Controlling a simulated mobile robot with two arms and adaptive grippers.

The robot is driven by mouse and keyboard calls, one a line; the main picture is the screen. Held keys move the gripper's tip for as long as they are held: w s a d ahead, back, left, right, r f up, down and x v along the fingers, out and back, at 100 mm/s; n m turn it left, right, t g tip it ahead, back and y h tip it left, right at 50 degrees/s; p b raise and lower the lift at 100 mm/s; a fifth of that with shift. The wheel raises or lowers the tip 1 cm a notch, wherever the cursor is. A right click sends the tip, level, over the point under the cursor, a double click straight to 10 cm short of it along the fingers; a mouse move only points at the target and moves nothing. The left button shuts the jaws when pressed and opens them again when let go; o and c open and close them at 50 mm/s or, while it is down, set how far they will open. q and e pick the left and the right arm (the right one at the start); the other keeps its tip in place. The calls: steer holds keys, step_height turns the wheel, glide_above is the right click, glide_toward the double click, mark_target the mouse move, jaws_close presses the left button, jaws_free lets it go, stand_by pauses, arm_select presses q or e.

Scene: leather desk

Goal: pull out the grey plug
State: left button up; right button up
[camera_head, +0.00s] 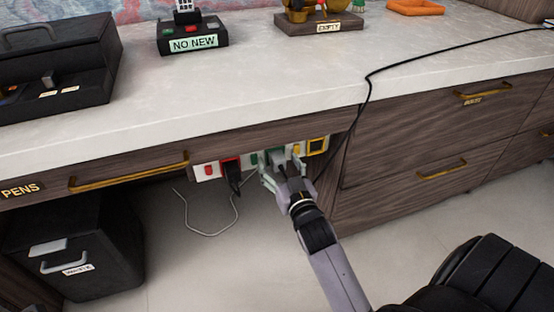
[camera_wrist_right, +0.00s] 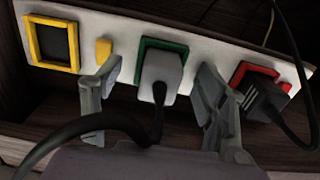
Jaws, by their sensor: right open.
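The grey plug (camera_wrist_right: 161,72) sits in the green-framed socket (camera_wrist_right: 147,45) of a white power strip (camera_wrist_right: 207,50) under the desk edge. A dark cable (camera_wrist_right: 85,128) runs from it toward the lower left in the wrist view. My right gripper (camera_wrist_right: 157,82) is open, with one finger on each side of the plug and visible gaps to both. In the head view my right gripper (camera_head: 279,173) reaches up to the strip (camera_head: 207,172) and largely hides the plug. My left gripper is not in view.
A black plug (camera_wrist_right: 264,97) in the red-framed socket (camera_wrist_right: 243,72) is close to one finger. The yellow-framed socket (camera_wrist_right: 54,45) is empty. A drawer handle (camera_head: 130,174) and black bin (camera_head: 75,245) are at left. A black cable (camera_head: 400,66) crosses the desktop.

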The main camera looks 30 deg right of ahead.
steer(key=v, duration=1.1)
